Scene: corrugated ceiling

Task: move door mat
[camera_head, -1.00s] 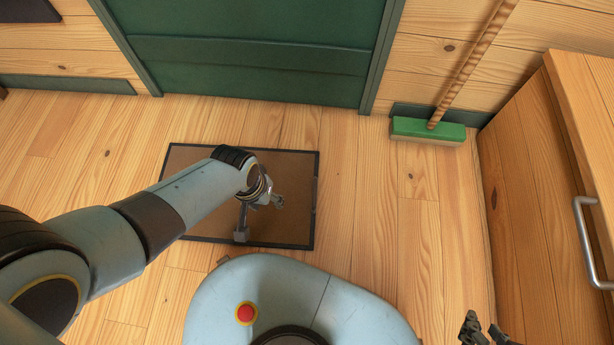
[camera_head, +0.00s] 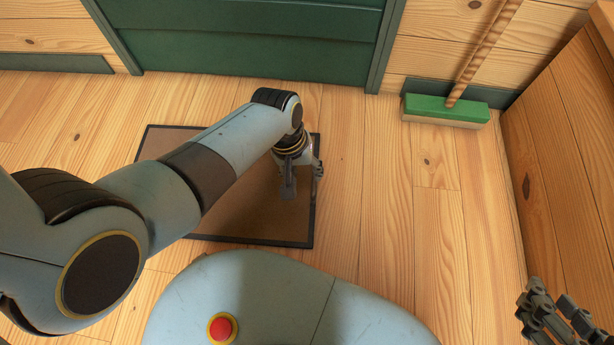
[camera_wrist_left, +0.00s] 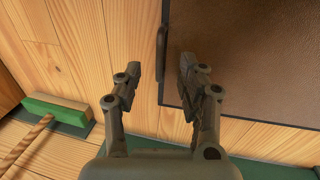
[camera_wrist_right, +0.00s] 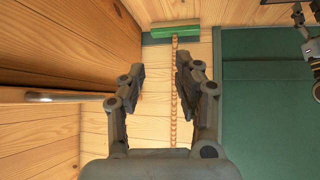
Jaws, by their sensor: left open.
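The door mat (camera_head: 250,212) is brown with a dark border. It lies flat on the floor in front of the green door, partly hidden by my left arm in the head view. My left gripper (camera_head: 303,182) is over the mat's right edge, open and empty. The left wrist view shows the mat (camera_wrist_left: 250,60) with a thin dark tab (camera_wrist_left: 161,52) at its edge, between and beyond the open fingertips (camera_wrist_left: 160,75). My right gripper (camera_head: 556,318) is at the lower right, away from the mat. In the right wrist view its fingers (camera_wrist_right: 160,75) are apart with nothing held.
A green door (camera_head: 250,45) stands behind the mat. A green broom (camera_head: 445,108) leans at the back wall to the right. A wooden cabinet (camera_head: 565,130) borders the right side. Its metal handle (camera_wrist_right: 55,96) shows in the right wrist view. Floor between mat and cabinet is clear.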

